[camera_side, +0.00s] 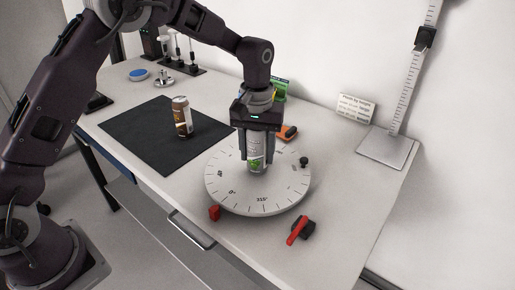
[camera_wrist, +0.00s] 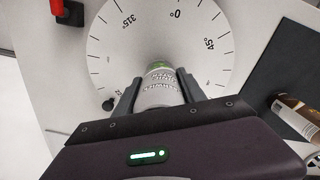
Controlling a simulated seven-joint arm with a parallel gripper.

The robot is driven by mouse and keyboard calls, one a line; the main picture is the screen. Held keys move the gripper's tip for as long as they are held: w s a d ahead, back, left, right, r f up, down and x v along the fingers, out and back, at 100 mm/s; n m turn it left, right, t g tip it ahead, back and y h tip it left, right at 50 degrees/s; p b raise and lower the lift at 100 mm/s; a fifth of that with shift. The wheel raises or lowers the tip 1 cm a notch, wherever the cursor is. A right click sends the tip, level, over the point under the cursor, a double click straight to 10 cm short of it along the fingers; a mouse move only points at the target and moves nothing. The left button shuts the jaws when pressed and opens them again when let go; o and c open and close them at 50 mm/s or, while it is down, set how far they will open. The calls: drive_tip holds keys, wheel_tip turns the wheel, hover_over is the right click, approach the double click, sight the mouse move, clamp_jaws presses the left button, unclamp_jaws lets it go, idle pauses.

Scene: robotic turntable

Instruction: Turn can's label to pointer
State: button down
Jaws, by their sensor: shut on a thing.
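A white and green can (camera_side: 256,163) is upright over the middle of the round white turntable (camera_side: 225,192), seemingly resting on it. My gripper (camera_side: 257,154) points down, shut on the can with one finger on each side. The can (camera_wrist: 160,90) also shows between the fingers in the wrist view, with printed text and a green patch. The green part of its label faces the side camera. The turntable (camera_wrist: 120,45) carries degree marks. A small red block (camera_side: 214,213), perhaps the pointer, is at the turntable's front-left rim.
A black knob (camera_side: 304,162) is at the turntable's right rim. A red-handled black device (camera_side: 298,231) lies in front. A brown can (camera_side: 182,118) stands on a black mat (camera_side: 140,130) at left. An orange and black tool (camera_side: 288,132) lies behind. A ruler stand (camera_side: 385,148) is at right.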

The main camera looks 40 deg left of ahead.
drive_tip(key=shift+f, duration=0.1)
drive_tip(key=c, duration=0.6)
unclamp_jaws()
drive_tip(key=shift+r, duration=0.35)
drive_tip(key=r, duration=0.5)
drive_tip(key=s+r, duration=0.1)
drive_tip(key=r, duration=0.1)
drive_tip(key=shift+s+r, duration=0.1)
drive_tip(key=shift+r, duration=0.15)
drive_tip(key=s+a+r+m+t, duration=0.2)
drive_tip(key=s+a+r, duration=0.1)
drive_tip(key=s+r, duration=0.8)
drive_tip(key=s+a+f+m+t, duration=0.1)
drive_tip(key=s, duration=0.8)
drive_tip(key=s+a+f+m+t, duration=0.1)
drive_tip(key=s+f+m+t, duration=0.1)
drive_tip(key=s, duration=0.7)
drive_tip(key=shift+s+a+t, duration=0.25)
drive_tip(key=shift+t, duration=0.05)
